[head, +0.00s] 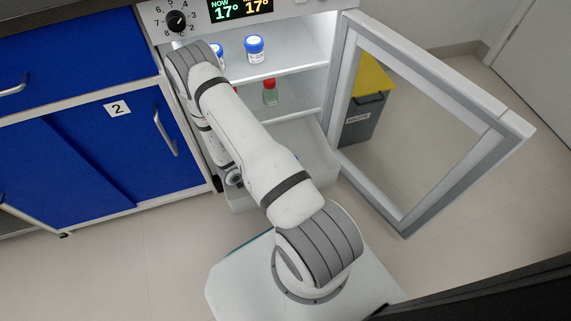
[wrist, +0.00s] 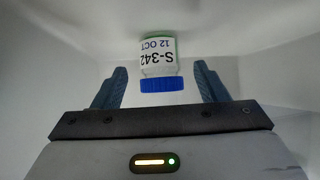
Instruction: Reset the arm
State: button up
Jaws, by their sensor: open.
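My gripper (wrist: 160,68) is open in the wrist view, one dark finger on each side. A small bottle (wrist: 158,58) with a blue cap and a label reading S-342, 12 OCT sits between the fingertips, with a visible gap on both sides. It appears upside down in that picture. In the head view my arm reaches into the open fridge (head: 304,68) toward its lower part. My gripper is hidden there behind the arm.
The fridge door (head: 440,92) stands open to the right. A blue-capped jar (head: 254,50) is on the upper shelf, and a red-capped bottle (head: 270,94) on the shelf below. A yellow-lidded bin (head: 363,115) shows through the door. Blue cabinets (head: 75,100) stand left.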

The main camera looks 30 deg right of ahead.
jog(key=shift+p+v, duration=0.3)
jog(key=shift+v, duration=0.9)
